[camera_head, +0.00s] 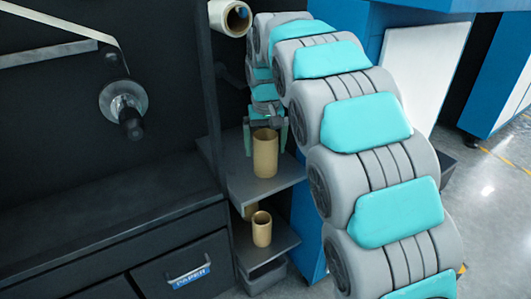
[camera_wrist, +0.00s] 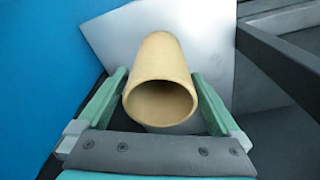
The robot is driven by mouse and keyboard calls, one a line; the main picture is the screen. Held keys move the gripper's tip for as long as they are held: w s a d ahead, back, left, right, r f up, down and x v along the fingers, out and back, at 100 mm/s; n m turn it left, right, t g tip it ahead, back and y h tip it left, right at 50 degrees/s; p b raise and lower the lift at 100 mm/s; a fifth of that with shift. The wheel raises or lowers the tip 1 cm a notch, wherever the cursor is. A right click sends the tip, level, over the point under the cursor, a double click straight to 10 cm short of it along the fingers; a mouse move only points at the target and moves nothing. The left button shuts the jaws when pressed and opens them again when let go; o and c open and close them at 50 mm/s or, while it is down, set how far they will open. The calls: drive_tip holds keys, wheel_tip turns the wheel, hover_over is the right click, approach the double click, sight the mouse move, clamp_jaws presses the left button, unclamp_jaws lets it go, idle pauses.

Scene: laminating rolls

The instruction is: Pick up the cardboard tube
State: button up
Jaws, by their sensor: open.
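A tan cardboard tube (camera_head: 265,155) stands upright on the upper grey shelf in the head view. My gripper (camera_head: 266,140) is at the tube's upper part, with a green finger on either side of it. In the wrist view the tube (camera_wrist: 163,75) shows its open end towards the camera. The green fingers of my gripper (camera_wrist: 160,88) are spread on its left and right, with a small gap visible at the left. The jaws are open. The tube's base is hidden in the wrist view.
The upper shelf (camera_head: 245,193) is narrow, with a dark upright post (camera_head: 208,90) at its left. More tubes (camera_head: 262,228) stand on the lower shelf (camera_head: 268,250). A pale roll (camera_head: 229,17) sits above. A blue machine panel (camera_head: 308,215) is close at the right.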

sight(265, 134)
drive_tip(key=c, duration=1.2)
drive_tip(key=shift+r, duration=0.15)
drive_tip(key=shift+r, duration=1.55)
drive_tip(key=s+a, duration=0.1)
drive_tip(key=s, duration=0.4)
drive_tip(key=s+a+r+b, duration=0.1)
drive_tip(key=s, duration=0.4)
drive_tip(key=s+a+b, duration=0.1)
drive_tip(key=s, duration=0.4)
drive_tip(key=shift+s+a+r, duration=0.2)
drive_tip(key=shift+s+r, duration=0.15)
